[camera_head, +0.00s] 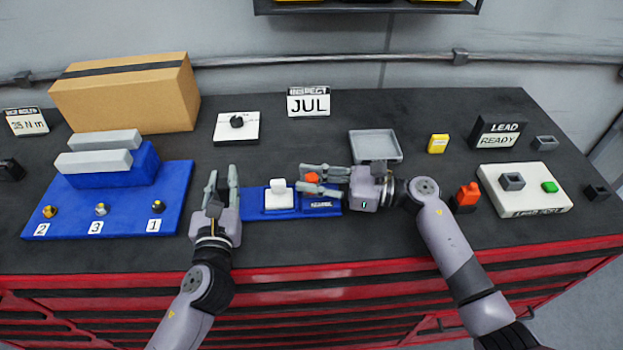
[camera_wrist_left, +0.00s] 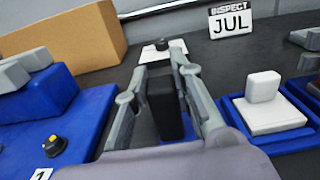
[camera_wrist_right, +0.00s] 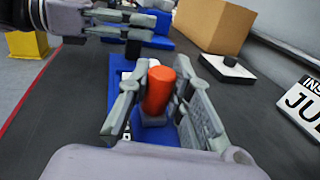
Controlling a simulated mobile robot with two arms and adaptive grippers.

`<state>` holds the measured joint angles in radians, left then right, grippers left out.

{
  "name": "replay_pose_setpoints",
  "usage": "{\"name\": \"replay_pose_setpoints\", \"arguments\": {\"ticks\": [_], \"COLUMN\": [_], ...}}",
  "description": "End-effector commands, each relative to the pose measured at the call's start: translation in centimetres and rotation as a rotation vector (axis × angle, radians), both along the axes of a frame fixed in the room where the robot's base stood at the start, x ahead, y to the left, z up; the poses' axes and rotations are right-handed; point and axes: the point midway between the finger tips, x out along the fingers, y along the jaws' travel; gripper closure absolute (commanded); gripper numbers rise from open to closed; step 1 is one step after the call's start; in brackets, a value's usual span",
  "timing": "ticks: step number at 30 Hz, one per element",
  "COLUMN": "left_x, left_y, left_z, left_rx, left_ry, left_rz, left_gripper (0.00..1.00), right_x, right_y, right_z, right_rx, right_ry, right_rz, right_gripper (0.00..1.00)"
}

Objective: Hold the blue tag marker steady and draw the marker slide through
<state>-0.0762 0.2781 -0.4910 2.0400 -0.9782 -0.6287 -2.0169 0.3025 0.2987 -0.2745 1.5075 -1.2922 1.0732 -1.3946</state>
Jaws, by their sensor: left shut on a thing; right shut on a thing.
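The blue tag marker (camera_head: 260,213) lies near the front middle of the bench, with a white block on a white plate (camera_head: 279,194) on it. My left gripper (camera_head: 222,178) is shut on a black upright block (camera_wrist_left: 164,107) at the marker's left end, a finger on each side. My right gripper (camera_head: 304,180) is shut on the orange knob (camera_wrist_right: 158,90) of the slide at the marker's right end. The knob is upright and partly hidden by the fingers in the head view (camera_head: 311,178).
A blue board (camera_head: 180,190) with numbered knobs and grey bars lies left of my left gripper. A grey tray (camera_head: 375,146) stands behind my right gripper. To the right are a white lead plate (camera_head: 525,200) and a small orange-topped part (camera_head: 467,194). A JUL sign (camera_head: 308,102) stands behind.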

Motion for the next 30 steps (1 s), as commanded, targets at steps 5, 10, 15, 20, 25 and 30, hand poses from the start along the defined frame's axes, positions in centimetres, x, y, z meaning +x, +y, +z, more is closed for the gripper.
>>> {"name": "replay_pose_setpoints", "arguments": {"ticks": [5, 10, 15, 20, 25, 30], "left_x": [0.0, 0.0, 0.0, 0.0, 0.0, 0.0], "left_y": [0.0, 0.0, 0.0, 0.0, 0.1, 0.1], "left_z": [0.1, 0.1, 0.1, 0.1, 0.1, 0.1], "left_rx": [0.0, 0.0, 0.0, 0.0, 0.0, 0.001], "left_ry": [-0.002, -0.002, -0.001, -0.001, -0.001, -0.001], "left_rz": [-0.001, -0.001, -0.001, 0.0, 0.002, 0.002], "left_gripper": [1.0, 1.0, 1.0, 1.0, 1.0, 1.0], "right_x": [0.0, 0.0, 0.0, 0.1, 0.0, 0.0], "right_y": [0.0, 0.0, -0.1, -1.9, -4.0, -4.0], "right_z": [0.0, 0.0, 0.0, -0.1, -0.1, 0.0], "right_rx": [0.0, 0.0, -0.001, -0.004, -0.001, 0.0], "right_ry": [0.0, 0.0, 0.0, 0.002, -0.001, -0.001], "right_rz": [0.001, 0.001, 0.001, -0.002, -0.001, -0.001], "right_gripper": [1.0, 1.0, 1.0, 1.0, 1.0, 1.0]}}
